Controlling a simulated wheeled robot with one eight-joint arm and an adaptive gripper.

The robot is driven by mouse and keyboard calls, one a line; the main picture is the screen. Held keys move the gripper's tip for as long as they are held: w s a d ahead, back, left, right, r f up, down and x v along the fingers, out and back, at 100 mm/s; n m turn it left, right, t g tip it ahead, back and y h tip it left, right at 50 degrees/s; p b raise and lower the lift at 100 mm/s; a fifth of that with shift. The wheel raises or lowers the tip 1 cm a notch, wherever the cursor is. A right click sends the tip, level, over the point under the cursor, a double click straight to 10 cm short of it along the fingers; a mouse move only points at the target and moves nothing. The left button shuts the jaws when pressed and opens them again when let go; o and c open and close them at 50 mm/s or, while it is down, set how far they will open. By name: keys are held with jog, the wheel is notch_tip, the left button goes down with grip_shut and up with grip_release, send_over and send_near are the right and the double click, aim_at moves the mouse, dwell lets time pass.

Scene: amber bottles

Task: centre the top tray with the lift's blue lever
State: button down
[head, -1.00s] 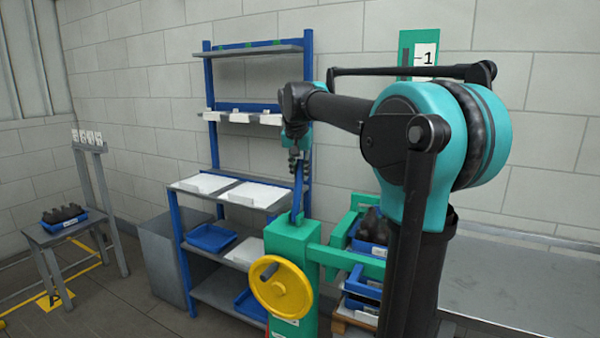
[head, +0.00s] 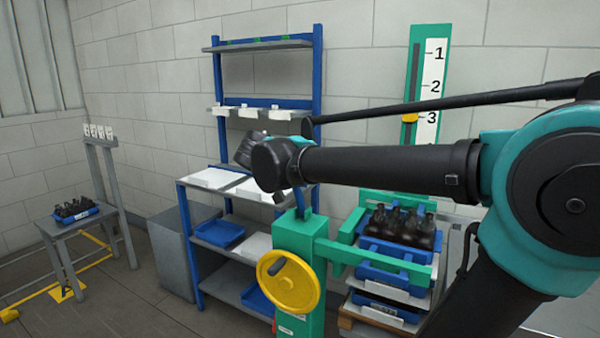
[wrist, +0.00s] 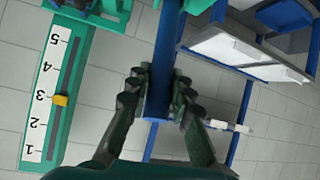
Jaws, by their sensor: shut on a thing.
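The blue lever (head: 299,199) stands on top of the lift's green post (head: 298,240). In the wrist view the lever (wrist: 160,60) runs between the dark fingers of my gripper (wrist: 158,95), which is shut on it. In the head view my arm's end hides most of the grip. The top tray (head: 392,262) is blue, holds several dark bottles (head: 400,225), and sits at the lift's green arms, right of the post. The yellow pointer (head: 410,118) on the green scale (head: 444,60) is at 3; it also shows in the wrist view (wrist: 60,100).
A yellow handwheel (head: 288,282) is on the post's front. Another blue tray (head: 385,308) lies under the top tray. A blue-framed shelf (head: 217,100) stands behind the post, and a grey stand with a bottle tray (head: 75,212) is at far left. My arm crosses the right side.

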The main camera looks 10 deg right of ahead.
jog(key=shift+s+a+f+t+h, duration=0.45)
jog(key=shift+s+a+f+t, duration=0.25)
jog(key=shift+s, duration=0.2)
jog(key=shift+s+a+f+t+h, duration=0.45)
jog(key=shift+s+a+f+t, duration=0.1)
jog(key=shift+s+f+t, duration=0.25)
jog(key=shift+s, duration=0.1)
jog(key=c, duration=1.3)
grip_release()
jog(key=shift+r, duration=0.1)
jog(key=v, duration=1.2)
jog(key=shift+a, duration=0.1)
